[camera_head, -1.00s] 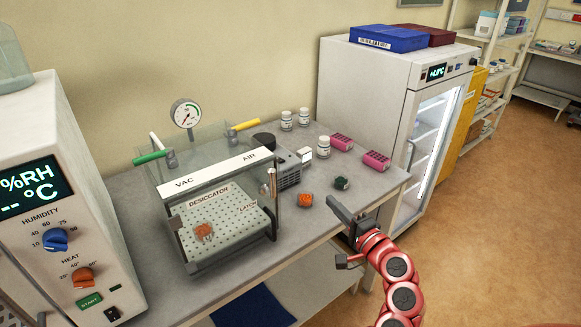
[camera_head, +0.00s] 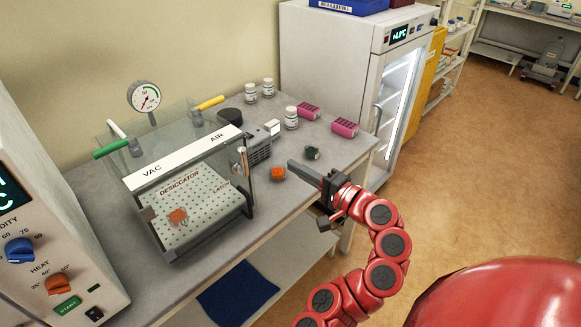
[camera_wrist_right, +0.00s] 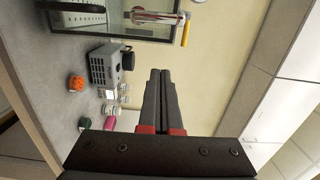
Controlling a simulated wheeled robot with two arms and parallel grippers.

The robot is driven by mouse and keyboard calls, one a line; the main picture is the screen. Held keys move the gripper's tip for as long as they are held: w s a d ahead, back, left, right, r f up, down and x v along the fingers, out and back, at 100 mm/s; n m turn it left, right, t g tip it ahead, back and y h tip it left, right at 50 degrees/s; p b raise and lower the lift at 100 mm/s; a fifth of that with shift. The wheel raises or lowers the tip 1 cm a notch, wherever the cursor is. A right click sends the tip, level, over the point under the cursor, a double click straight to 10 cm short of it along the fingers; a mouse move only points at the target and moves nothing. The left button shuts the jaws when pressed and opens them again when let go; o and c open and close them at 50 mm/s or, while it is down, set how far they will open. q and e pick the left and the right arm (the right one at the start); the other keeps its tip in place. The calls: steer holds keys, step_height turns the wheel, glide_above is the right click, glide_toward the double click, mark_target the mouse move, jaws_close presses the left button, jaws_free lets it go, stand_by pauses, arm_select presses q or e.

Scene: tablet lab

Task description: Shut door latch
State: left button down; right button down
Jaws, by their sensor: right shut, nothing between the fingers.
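The desiccator (camera_head: 150,172) is a clear box on the bench with a white VAC/AIR strip and a front marked LATCH. Its latch, an upright metal handle (camera_head: 243,160), is at the front's right edge. I cannot tell if the door sits fully closed. My right gripper (camera_head: 291,164) is shut and empty, right of the latch and apart from it, its fingers pointing left. In the right wrist view, the shut fingers (camera_wrist_right: 160,72) point up the picture, and the desiccator (camera_wrist_right: 80,18) shows at top left. My left gripper is not in view.
An orange item (camera_head: 277,174) and a dark green one (camera_head: 312,153) lie near my right gripper. White jars (camera_head: 291,117) and pink racks (camera_head: 345,127) stand farther back. A gauge (camera_head: 144,96) and valves rise above the desiccator. A fridge (camera_head: 330,60) stands behind.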

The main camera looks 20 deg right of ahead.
steer(key=w+a+p, duration=0.5)
steer(key=w+a, duration=0.1)
steer(key=a, duration=0.1)
steer(key=shift+w+p, duration=0.25)
steer(key=shift+p, duration=0.1)
